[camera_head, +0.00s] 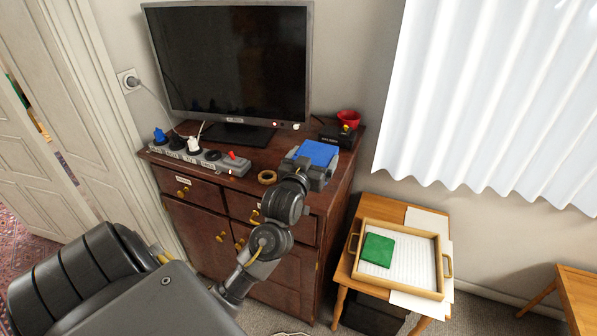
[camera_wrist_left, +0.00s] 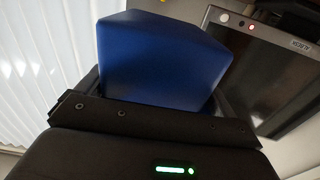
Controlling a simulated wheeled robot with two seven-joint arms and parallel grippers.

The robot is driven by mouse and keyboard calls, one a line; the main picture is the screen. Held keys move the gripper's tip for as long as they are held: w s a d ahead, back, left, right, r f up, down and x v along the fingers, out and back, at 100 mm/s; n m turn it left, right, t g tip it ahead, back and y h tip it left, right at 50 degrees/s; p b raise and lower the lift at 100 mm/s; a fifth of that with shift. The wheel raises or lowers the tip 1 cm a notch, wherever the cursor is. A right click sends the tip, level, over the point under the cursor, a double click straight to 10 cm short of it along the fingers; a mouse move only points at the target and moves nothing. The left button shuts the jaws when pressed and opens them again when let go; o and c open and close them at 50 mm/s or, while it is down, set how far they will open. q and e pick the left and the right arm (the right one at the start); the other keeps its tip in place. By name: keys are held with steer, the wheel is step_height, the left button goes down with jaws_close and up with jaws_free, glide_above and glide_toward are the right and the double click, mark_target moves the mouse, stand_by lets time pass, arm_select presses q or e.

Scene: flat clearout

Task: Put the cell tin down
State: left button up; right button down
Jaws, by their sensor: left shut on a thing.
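The cell tin looks like a blue box (camera_head: 318,153); it also fills the upper middle of the left wrist view (camera_wrist_left: 160,55). My left gripper (camera_head: 311,168) is shut on it, with the jaws around its lower part. Gripper and tin are over the right front part of the brown cabinet top (camera_head: 258,160). I cannot tell whether the tin's underside touches the cabinet top, since the gripper hides it. My right gripper is not in view.
A monitor (camera_head: 230,65) stands at the cabinet's back. A power strip with plugs (camera_head: 200,157) and a tape roll (camera_head: 267,177) lie left of the gripper. A wooden tray (camera_head: 442,240) holding a green item (camera_head: 378,250) is on the small table.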

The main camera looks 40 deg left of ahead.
arm_select(q)
steer(key=a+f, duration=0.2)
steer(key=w+a+f+p, duration=0.1)
steer(key=a+f, duration=0.1)
steer(key=w+a+f, duration=0.1)
steer(key=a+f, duration=0.1)
steer(key=shift+w+a+p, duration=0.25)
steer(key=shift+p, duration=0.15)
steer(key=shift+a+f, duration=0.1)
steer(key=shift+f, duration=0.1)
steer(key=f+p, duration=0.1)
steer(key=f, duration=0.1)
steer(key=shift+w+a+f+p, duration=0.1)
steer(key=shift+a+f+p, duration=0.1)
steer(key=shift+f+p, duration=0.15)
steer(key=shift+f, duration=0.4)
steer(key=shift+f, duration=0.1)
